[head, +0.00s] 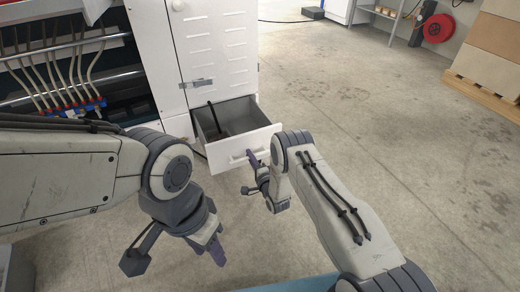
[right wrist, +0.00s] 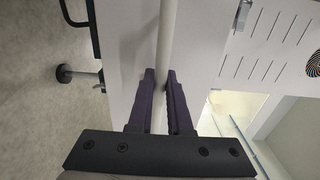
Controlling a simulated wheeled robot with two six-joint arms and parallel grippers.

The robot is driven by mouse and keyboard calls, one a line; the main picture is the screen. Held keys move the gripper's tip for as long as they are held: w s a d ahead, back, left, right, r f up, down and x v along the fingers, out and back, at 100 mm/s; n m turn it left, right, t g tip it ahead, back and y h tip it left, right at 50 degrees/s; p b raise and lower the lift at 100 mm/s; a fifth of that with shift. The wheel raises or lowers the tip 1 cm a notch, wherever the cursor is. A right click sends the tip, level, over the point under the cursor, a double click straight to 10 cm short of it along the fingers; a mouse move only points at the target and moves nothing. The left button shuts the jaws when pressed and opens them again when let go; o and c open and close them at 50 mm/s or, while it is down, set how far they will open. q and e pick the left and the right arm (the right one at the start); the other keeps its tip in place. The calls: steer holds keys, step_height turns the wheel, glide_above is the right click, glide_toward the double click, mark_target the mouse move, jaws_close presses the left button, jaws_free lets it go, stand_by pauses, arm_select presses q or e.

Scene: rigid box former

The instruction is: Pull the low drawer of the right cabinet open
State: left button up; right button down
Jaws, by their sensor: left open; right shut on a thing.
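The low drawer (head: 232,150) of the white cabinet (head: 215,45) stands pulled out, and its grey inside shows from above. A dark bar-like thing (head: 215,118) is in it. My right gripper (head: 250,158) is at the drawer's front. In the right wrist view its purple fingers (right wrist: 160,105) are shut on the pale bar handle (right wrist: 168,35), one finger on each side. The white drawer front (right wrist: 130,45) is behind the handle. My left gripper (head: 217,252) is open and empty, apart from the cabinet over the floor in the head view.
A machine with hoses and a blue manifold (head: 75,110) is left of the cabinet. A latch (head: 197,82) is on the door above the drawer. Boxes on a pallet (head: 485,92) and a red reel (head: 438,28) are far right. The floor (head: 400,130) between is clear.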

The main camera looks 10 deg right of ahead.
steer(key=shift+s+d, duration=0.15)
steer(key=c, duration=0.8)
jaws_free()
steer(key=shift+c, duration=0.2)
steer(key=p+v, duration=0.4)
steer(key=v, duration=0.6)
steer(key=shift+s+p, duration=0.25)
steer(key=shift+p, duration=0.15)
